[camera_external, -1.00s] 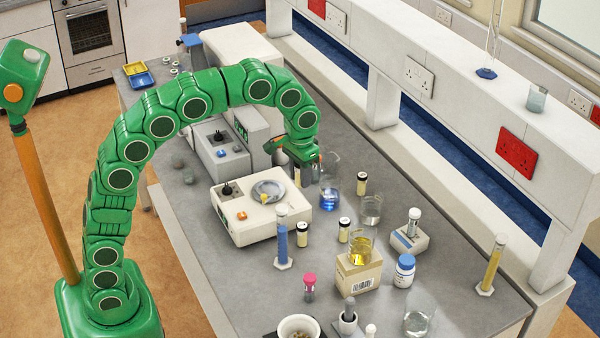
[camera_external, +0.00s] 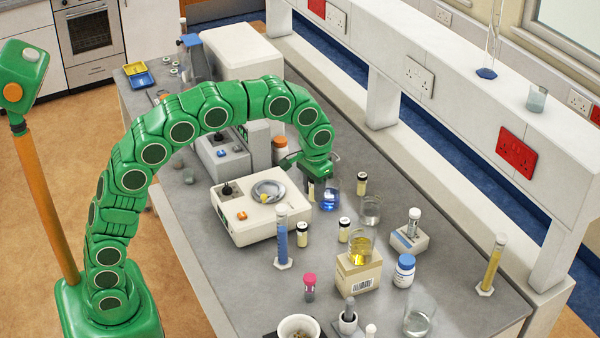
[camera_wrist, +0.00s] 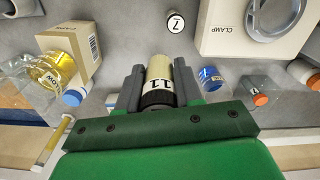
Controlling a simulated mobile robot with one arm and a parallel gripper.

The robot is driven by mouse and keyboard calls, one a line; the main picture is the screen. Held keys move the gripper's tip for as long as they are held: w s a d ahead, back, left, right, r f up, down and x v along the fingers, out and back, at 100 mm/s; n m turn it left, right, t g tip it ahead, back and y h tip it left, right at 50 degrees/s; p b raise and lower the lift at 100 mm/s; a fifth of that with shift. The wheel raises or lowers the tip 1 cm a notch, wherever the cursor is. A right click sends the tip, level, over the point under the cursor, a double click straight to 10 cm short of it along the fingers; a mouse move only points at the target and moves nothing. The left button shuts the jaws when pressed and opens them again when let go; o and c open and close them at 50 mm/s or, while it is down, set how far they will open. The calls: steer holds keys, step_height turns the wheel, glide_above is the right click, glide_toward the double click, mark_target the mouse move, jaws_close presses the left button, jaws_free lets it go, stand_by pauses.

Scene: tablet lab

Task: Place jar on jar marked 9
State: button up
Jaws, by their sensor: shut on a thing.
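My gripper (camera_external: 312,172) is shut on a small cream jar (camera_wrist: 158,74) with a dark band and a white label that reads 11. In the wrist view the jar sits between the two grey fingers (camera_wrist: 158,88). In the external view the held jar (camera_external: 311,189) shows just below the gripper, beside the blue-liquid beaker (camera_external: 330,196). Similar small jars stand on the bench: one at right (camera_external: 362,182), one in the middle (camera_external: 344,229) and one near the device (camera_external: 303,233). The wrist view shows a jar marked 7 (camera_wrist: 175,21). I cannot read a 9 on any jar.
A cream device marked CLAMP (camera_wrist: 254,28) lies left of the jars in the external view. A raised white shelf (camera_external: 450,85) runs along the bench.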

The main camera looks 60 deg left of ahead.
steer(key=w+f, duration=0.2)
steer(key=w, duration=0.3)
glide_above(345, 220)
steer(key=s, duration=0.1)
step_height(345, 220, down, 5)
steer(key=shift+r, duration=0.1)
steer(key=shift+w+f, duration=0.45)
steer(key=shift+f, duration=1.75)
steer(key=shift+f, duration=0.1)
steer(key=o, duration=1)
steer(key=shift+o, duration=0.2)
